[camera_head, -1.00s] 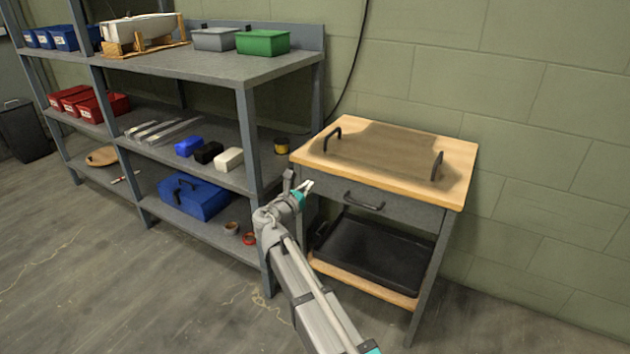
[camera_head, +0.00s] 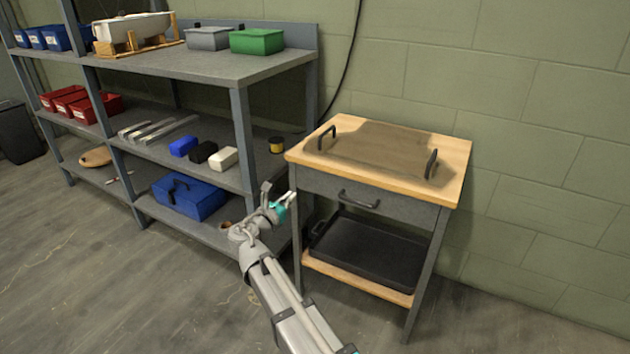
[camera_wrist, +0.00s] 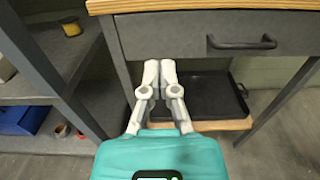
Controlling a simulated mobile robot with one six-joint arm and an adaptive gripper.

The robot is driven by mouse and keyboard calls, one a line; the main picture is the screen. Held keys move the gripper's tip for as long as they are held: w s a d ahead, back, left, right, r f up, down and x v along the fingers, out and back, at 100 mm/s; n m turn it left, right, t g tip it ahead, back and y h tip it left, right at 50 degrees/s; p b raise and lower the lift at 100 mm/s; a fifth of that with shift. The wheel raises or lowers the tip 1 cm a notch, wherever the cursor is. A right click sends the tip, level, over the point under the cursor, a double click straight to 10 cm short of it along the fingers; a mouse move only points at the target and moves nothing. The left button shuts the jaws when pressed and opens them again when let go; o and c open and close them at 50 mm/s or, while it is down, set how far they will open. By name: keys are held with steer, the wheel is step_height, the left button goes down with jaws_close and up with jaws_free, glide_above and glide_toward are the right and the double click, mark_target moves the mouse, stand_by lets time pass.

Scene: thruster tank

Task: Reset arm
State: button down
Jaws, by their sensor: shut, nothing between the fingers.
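My gripper (camera_head: 289,197) is at the end of my raised arm, in front of the gap between the shelf unit and the small wooden-topped cabinet (camera_head: 455,165). In the wrist view my gripper (camera_wrist: 160,65) has its two pale fingers together and empty. They point toward the cabinet, below its top edge and beside the drawer front (camera_wrist: 225,42). The fingers appear apart from the cabinet.
A grey shelf unit (camera_head: 240,130) stands at the left with bins, bars, blocks and a blue toolbox (camera_head: 190,196). A brown tray (camera_head: 380,150) with two handles lies on the cabinet top. A black tray (camera_head: 370,250) sits on its lower shelf. Floor at front left is clear.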

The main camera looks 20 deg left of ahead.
steer(key=shift+d, duration=0.1)
steer(key=w+d+f+m+g+h, duration=0.25)
steer(key=d+m, duration=0.35)
steer(key=d, duration=0.5)
steer(key=w+d+f+m+g+h+p, duration=0.1)
steer(key=d+f+m+g, duration=0.35)
steer(key=d, duration=0.65)
steer(key=w+d+f+m+g+h, duration=0.1)
steer(key=w+d+f+m+g, duration=0.15)
steer(key=d+m, duration=0.65)
steer(key=s+d+f+m+g+y+p, duration=0.1)
steer(key=s+d+f+m+g+y, duration=0.15)
steer(key=s+d+m, duration=0.4)
steer(key=s+d+f+m+g+y, duration=0.2)
steer(key=s+d+m+g, duration=0.15)
steer(key=d, duration=0.55)
steer(key=s+d+f+m+g+y+p, duration=0.1)
steer(key=s+d+f+m+g+y, duration=0.2)
steer(key=d+m, duration=0.35)
step_height(320, 180, up, 40)
steer(key=n+h+p, duration=0.1)
steer(key=p, duration=3.7)
steer(key=shift+s+d+f, duration=0.25)
steer(key=shift+s+d, duration=0.15)
steer(key=shift+t, duration=0.25)
